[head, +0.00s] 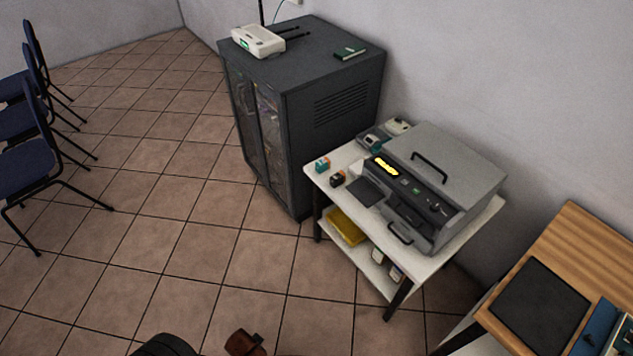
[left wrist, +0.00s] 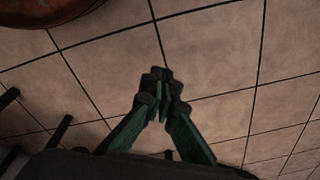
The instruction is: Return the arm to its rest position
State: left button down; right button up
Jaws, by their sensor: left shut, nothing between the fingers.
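My left gripper (left wrist: 163,86) shows in the left wrist view, with its dark green fingers brought together. It is shut and empty, and tiled floor (left wrist: 225,60) lies beyond it. No fingers of mine show clearly in the head view. My right gripper is in neither view.
A dark cabinet (head: 335,70) carries a white router (head: 258,41). Beside it, a white table (head: 322,165) bears a grey machine (head: 445,165). A wooden desk (head: 590,245) stands at lower right, and blue chairs (head: 25,168) at left. Tiled floor (head: 180,195) between is clear.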

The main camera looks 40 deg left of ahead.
pick_arm(q)
jog(key=s+f+p, duration=0.4)
jog(key=s+f, duration=0.2)
jog(key=s, duration=0.4)
jog(key=s+f+p, duration=0.4)
jog(key=s+f, duration=0.3)
jog(key=s, duration=0.3)
jog(key=shift+s+d+m+g, duration=0.2)
jog(key=shift+s+m+g, duration=0.05)
jog(key=shift+m+g, duration=0.15)
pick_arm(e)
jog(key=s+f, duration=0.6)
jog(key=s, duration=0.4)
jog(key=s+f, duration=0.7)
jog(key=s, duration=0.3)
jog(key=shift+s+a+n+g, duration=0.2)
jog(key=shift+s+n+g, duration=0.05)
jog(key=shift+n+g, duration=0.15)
